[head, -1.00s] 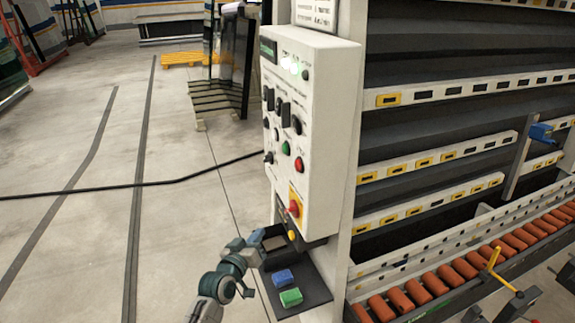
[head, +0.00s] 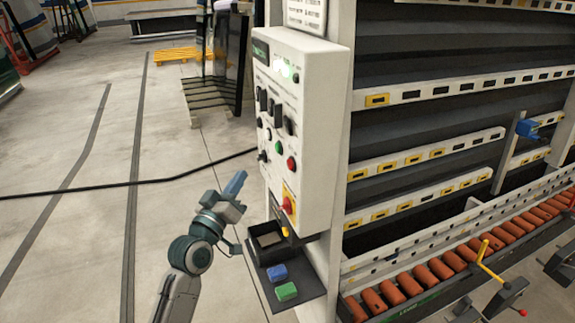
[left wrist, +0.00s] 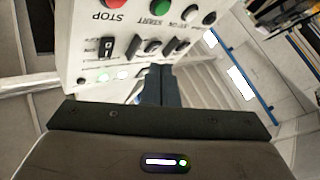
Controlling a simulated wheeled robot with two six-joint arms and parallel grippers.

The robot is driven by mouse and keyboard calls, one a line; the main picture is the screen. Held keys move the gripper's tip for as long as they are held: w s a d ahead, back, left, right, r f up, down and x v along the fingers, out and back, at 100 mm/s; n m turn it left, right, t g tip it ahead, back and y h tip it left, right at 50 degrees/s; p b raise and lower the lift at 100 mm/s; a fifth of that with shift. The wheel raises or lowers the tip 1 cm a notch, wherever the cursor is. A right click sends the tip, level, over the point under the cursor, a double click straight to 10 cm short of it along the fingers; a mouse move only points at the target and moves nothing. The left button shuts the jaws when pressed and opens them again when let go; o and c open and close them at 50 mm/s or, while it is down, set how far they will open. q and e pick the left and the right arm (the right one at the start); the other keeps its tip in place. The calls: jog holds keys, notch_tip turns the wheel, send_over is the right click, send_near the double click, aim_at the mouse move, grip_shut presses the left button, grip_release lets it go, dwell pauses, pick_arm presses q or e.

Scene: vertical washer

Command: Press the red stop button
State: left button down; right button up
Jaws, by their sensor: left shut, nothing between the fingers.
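The red stop button (head: 291,163) is on the front of the white control panel (head: 310,130), below and right of a green button (head: 279,146). In the left wrist view the red button (left wrist: 113,3) is cut by the top edge beside the word STOP, with the green START button (left wrist: 160,7) right of it. My left gripper (head: 237,182) is shut and empty, left of and lower than the red button, apart from it. Its closed fingers (left wrist: 158,85) show in the left wrist view. My right gripper is not in view.
A red knob on a yellow plate (head: 288,205) sits lower on the panel. Below is a dark shelf (head: 305,284) with a blue block (head: 277,273) and a green block (head: 287,291). Orange rollers (head: 412,284) run at right. A black cable (head: 120,188) crosses the floor.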

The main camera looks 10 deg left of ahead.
aim_at(291, 165)
pick_arm(q)
jog(key=shift+d, duration=0.1)
jog(key=w+d+b, duration=0.2)
jog(key=w+d, duration=0.3)
jog(key=d, duration=0.2)
jog(key=shift+b, duration=0.4)
jog(key=shift+d, duration=0.25)
dwell(1.6)
jog(key=shift+w+d, duration=0.2)
jog(key=shift+w+d+b, duration=0.25)
jog(key=shift+d+b, duration=0.15)
dwell(0.8)
jog(key=shift+a, duration=0.1)
dwell(0.4)
jog(key=shift+s+a, duration=0.5)
jog(key=shift+a, duration=0.15)
